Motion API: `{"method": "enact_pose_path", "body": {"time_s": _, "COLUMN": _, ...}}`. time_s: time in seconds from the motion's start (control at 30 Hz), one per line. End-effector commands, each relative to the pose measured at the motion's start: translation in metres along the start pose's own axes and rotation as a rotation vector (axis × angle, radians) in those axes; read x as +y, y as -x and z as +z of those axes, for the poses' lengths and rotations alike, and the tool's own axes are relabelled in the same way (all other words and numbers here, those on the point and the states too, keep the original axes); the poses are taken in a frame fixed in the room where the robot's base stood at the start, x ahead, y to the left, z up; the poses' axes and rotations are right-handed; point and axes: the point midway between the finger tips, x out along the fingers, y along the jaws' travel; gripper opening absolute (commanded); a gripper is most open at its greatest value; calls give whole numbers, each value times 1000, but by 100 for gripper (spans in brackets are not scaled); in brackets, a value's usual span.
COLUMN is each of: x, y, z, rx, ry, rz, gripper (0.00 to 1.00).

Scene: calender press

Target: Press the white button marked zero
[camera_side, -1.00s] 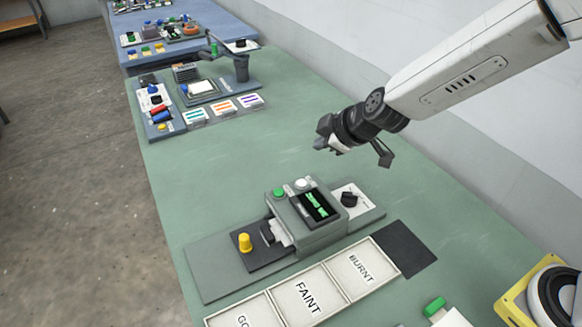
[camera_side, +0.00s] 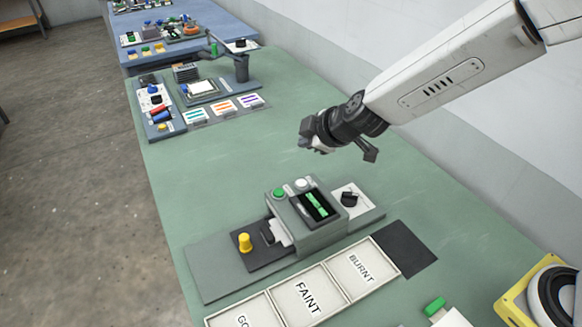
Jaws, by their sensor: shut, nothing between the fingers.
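The white button (camera_side: 302,183) sits on the sloped top of the grey press unit (camera_side: 318,240), just right of a green button (camera_side: 279,193). A dark screen with green marks (camera_side: 317,204) lies in front of the two buttons. Any marking on the white button is too small to read. My gripper (camera_side: 308,143) is shut and empty. It appears in the air above and behind the press unit, apart from the white button.
A yellow knob (camera_side: 245,242) stands left of the unit and a black knob (camera_side: 349,198) right of it. Trays marked FAINT (camera_side: 309,298) and BURNT (camera_side: 361,269) lie in front. Other equipment stands on the far left of the green table; the middle is clear.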

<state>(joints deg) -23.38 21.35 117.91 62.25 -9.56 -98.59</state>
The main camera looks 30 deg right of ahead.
Motion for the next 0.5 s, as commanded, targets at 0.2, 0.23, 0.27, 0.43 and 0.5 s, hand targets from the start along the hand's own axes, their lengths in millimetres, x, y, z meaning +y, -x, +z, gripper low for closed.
{"method": "enact_pose_path", "body": {"time_s": 0.2, "x": -3, "y": -4, "z": 4, "rx": -3, "ry": 1, "rz": 0, "gripper": 0}}
{"method": "enact_pose_path", "body": {"time_s": 0.23, "x": -4, "y": -5, "z": 4, "rx": -3, "ry": 2, "rz": 0, "gripper": 0}}
{"method": "enact_pose_path", "body": {"time_s": 0.27, "x": -4, "y": -6, "z": 5, "rx": -3, "ry": 2, "rz": 0, "gripper": 0}}
{"method": "enact_pose_path", "body": {"time_s": 0.43, "x": -8, "y": -11, "z": 9, "rx": -2, "ry": 2, "rz": 0, "gripper": 0}}
{"method": "enact_pose_path", "body": {"time_s": 0.5, "x": -10, "y": -13, "z": 10, "rx": -1, "ry": 1, "rz": -1, "gripper": 0}}
